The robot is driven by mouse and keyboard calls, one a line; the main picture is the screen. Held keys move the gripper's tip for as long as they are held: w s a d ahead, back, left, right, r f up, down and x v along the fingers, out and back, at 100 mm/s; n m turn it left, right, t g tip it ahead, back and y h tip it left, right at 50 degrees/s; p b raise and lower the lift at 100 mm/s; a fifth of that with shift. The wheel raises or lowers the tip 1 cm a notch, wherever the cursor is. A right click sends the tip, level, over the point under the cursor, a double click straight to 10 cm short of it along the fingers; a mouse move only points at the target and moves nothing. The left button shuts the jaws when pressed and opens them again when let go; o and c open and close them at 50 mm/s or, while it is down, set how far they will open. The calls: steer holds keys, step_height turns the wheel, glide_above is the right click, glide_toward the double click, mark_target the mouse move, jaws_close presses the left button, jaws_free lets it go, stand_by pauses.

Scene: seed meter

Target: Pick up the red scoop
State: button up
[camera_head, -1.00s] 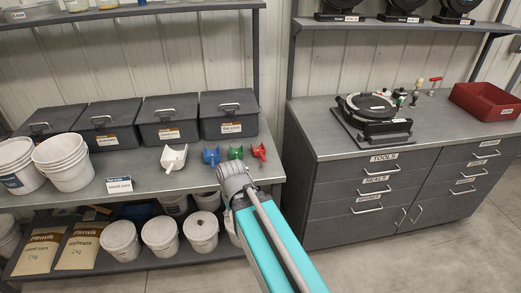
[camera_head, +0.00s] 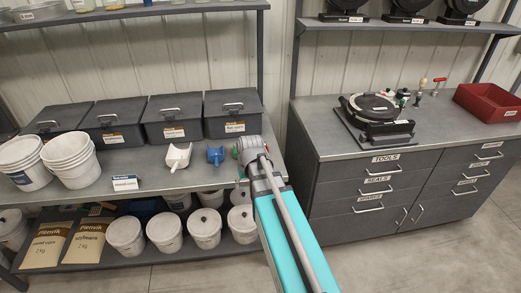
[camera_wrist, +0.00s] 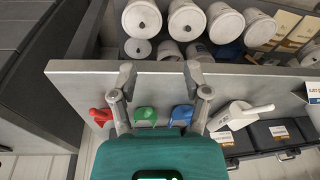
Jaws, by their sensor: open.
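The red scoop (camera_wrist: 101,116) lies on the metal bench top (camera_wrist: 75,82), at the left in the wrist view, just outside my gripper's left finger. The green scoop (camera_wrist: 145,115) and the blue scoop (camera_wrist: 181,114) show between the two fingers, nearer the wrist than the fingertips. The blue scoop also shows in the head view (camera_head: 215,155), left of my wrist.
A white scoop (camera_head: 178,157) lies left of the blue one. Dark lidded bins (camera_head: 232,114) stand behind the scoops. White buckets (camera_head: 70,160) stand on the bench's left, and lidded buckets (camera_head: 164,231) on the lower shelf. A drawer cabinet (camera_head: 380,190) stands to the right.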

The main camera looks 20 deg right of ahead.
steer(key=w+d+r+m+t+p, duration=0.1)
steer(key=w+d+r, duration=0.2)
steer(key=w+d, duration=0.3)
steer(key=w+d+r+m+t+p, duration=0.1)
steer(key=w+d+r+t+p, duration=0.1)
steer(key=w+d, duration=0.4)
steer(key=d, duration=0.4)
steer(key=shift+d+r+p, duration=0.25)
steer(key=shift+r+p, duration=0.05)
steer(key=shift+r, duration=0.1)
steer(key=shift+f, duration=0.1)
steer(key=b, duration=0.8)
glide_toward(267, 151)
steer(key=a+f, duration=0.1)
steer(key=f, duration=0.1)
steer(key=s+a+f, duration=0.1)
steer(key=a+f, duration=0.1)
steer(key=shift+a, duration=0.2)
steer(key=shift+b+x, duration=2.35)
steer(key=shift+x, duration=0.25)
steer(key=shift+d, duration=0.25)
